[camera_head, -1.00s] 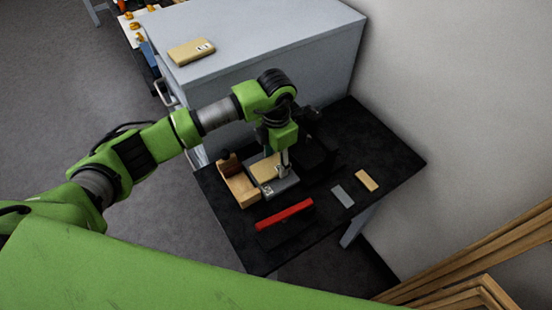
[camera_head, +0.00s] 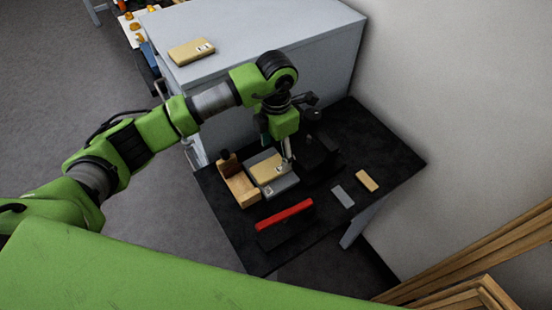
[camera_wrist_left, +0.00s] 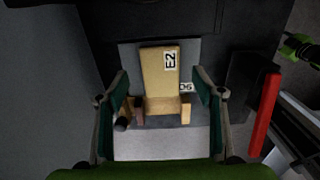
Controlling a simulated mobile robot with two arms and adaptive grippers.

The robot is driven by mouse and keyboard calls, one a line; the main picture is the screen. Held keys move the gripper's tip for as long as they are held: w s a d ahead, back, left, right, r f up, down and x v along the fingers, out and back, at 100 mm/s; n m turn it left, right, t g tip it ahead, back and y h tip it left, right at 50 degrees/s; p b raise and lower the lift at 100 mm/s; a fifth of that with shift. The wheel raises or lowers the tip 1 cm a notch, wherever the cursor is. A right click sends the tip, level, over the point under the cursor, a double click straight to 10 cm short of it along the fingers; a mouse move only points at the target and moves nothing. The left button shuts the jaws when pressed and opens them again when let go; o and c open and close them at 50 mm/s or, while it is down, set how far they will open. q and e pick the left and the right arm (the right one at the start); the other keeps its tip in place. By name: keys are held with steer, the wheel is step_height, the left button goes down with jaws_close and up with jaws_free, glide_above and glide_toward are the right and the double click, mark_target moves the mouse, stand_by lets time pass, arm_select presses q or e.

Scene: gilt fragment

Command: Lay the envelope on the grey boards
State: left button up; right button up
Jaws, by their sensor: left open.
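The tan envelope (camera_head: 266,167), marked E2, lies flat on the grey boards (camera_head: 284,187), which carry their own white label at one corner. In the left wrist view the envelope (camera_wrist_left: 160,75) appears between the fingers, with the grey boards (camera_wrist_left: 128,55) showing around it. My left gripper (camera_head: 288,155) is above the envelope in the head view. In the wrist view its two fingers (camera_wrist_left: 163,97) stand wide apart with nothing between their tips. My right gripper is not seen.
A wooden block (camera_head: 239,184) with a dark knob stands left of the boards. A red bar (camera_head: 284,214) is in front. A grey piece (camera_head: 342,196) and a tan piece (camera_head: 367,180) lie right on the black table (camera_head: 395,155). Another tan packet (camera_head: 191,51) lies on the grey cabinet (camera_head: 260,30).

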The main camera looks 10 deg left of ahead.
mark_target(276, 165)
arm_select(q)
step_height(276, 165, up, 9)
steer(key=b, duration=0.2)
steer(key=shift+f, duration=0.15)
steer(key=shift+f, duration=0.1)
stand_by(0.3)
